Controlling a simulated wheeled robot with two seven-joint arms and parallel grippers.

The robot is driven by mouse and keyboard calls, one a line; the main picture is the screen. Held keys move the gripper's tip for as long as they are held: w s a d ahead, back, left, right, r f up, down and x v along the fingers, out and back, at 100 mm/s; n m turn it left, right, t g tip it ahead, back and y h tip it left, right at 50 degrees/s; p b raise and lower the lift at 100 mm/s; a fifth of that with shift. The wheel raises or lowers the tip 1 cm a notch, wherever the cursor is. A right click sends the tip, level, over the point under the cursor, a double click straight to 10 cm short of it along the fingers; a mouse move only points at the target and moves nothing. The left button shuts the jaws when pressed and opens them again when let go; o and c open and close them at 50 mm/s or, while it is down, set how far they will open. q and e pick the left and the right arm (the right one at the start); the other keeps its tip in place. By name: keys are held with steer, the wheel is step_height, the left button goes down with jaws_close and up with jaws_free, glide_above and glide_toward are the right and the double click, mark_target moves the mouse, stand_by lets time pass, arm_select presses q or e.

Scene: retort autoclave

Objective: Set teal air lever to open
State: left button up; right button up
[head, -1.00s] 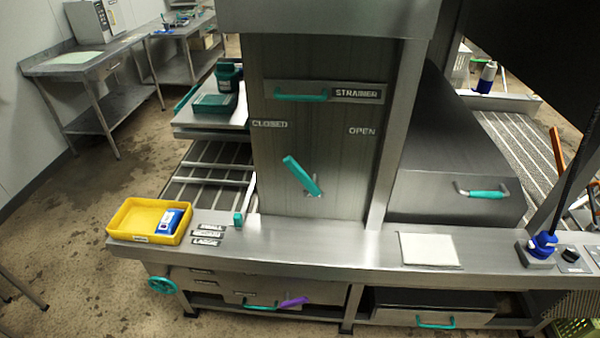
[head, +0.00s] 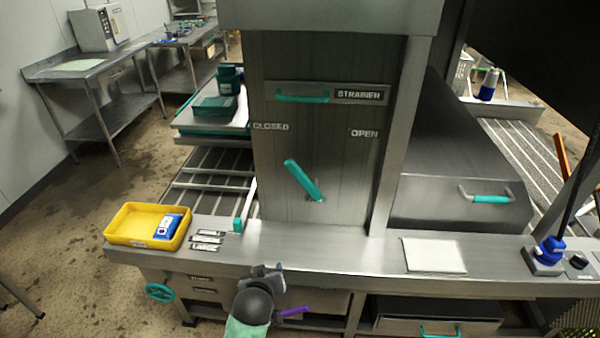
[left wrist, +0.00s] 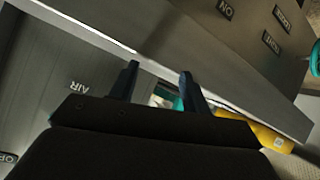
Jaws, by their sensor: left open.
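A teal lever (head: 303,181) sits on the upright steel panel between the CLOSED and OPEN labels. It tilts up and left from its pivot, toward CLOSED (head: 270,127) and away from OPEN (head: 364,133). My left gripper (head: 266,269) is at the counter's front edge, below and left of the lever and apart from it. In the left wrist view its two dark fingers (left wrist: 158,85) are spread with nothing gripped. A bit of teal shows behind them; I cannot tell what it belongs to. An upside-down AIR label (left wrist: 79,88) shows at left there. My right gripper is out of view.
The steel counter (head: 330,245) runs below the lever panel. A yellow bin (head: 122,221) holding a blue item stands at its left. A small teal block (head: 238,224), a pale pad (head: 434,255) and a purple lever (head: 294,311) below the counter are nearby.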

arm_select(q)
steer(key=w+d+r+n+t, duration=0.1)
steer(key=w+d+r+t, duration=0.15)
steer(key=r, duration=0.35)
steer(key=w+d+r+n+t, duration=0.1)
steer(key=w+d+r, duration=0.1)
steer(key=w+r, duration=0.3)
steer(key=n+t+h, duration=0.1)
steer(key=t, duration=0.2)
glide_toward(299, 177)
steer(key=w, duration=0.5)
steer(key=shift+d+f, duration=0.1)
steer(key=shift+d, duration=0.1)
steer(key=shift+w, duration=0.15)
steer(key=w, duration=0.2)
steer(key=w+p, duration=0.1)
steer(key=w, duration=0.1)
steer(key=w+p, duration=0.1)
steer(key=w, duration=0.1)
steer(key=shift+w+d, duration=0.3)
steer(key=shift+w+p, duration=0.3)
steer(key=shift+w, duration=0.05)
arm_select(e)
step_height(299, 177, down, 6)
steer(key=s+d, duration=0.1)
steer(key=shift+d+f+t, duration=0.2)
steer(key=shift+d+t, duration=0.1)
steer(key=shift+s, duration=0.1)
